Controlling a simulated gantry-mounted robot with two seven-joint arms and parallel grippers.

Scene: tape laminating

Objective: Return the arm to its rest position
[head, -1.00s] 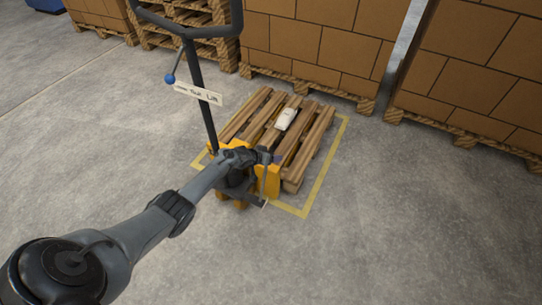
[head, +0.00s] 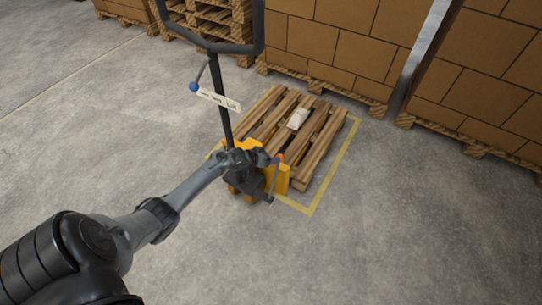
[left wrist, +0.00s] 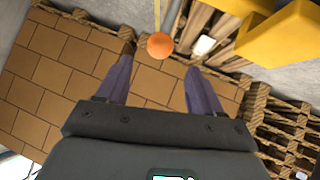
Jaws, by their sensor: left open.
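My left arm comes in from the lower left in the head view. Its gripper (head: 270,160) is at the near end of the yellow pallet jack, beside a small orange knob (head: 281,157) on a thin grey rod. In the left wrist view the two purple fingers are spread apart with nothing between them (left wrist: 160,72). The orange knob (left wrist: 159,46) shows just past the fingertips, apart from them as far as I can tell. My right gripper is not in view.
The yellow pallet jack (head: 277,180) has a tall dark handle (head: 222,110) with a blue-knobbed lever (head: 194,87). A wooden pallet (head: 318,150) carries a pale object (head: 298,118) inside yellow floor lines. Stacked boxes (head: 330,40) stand behind. The floor at right is clear.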

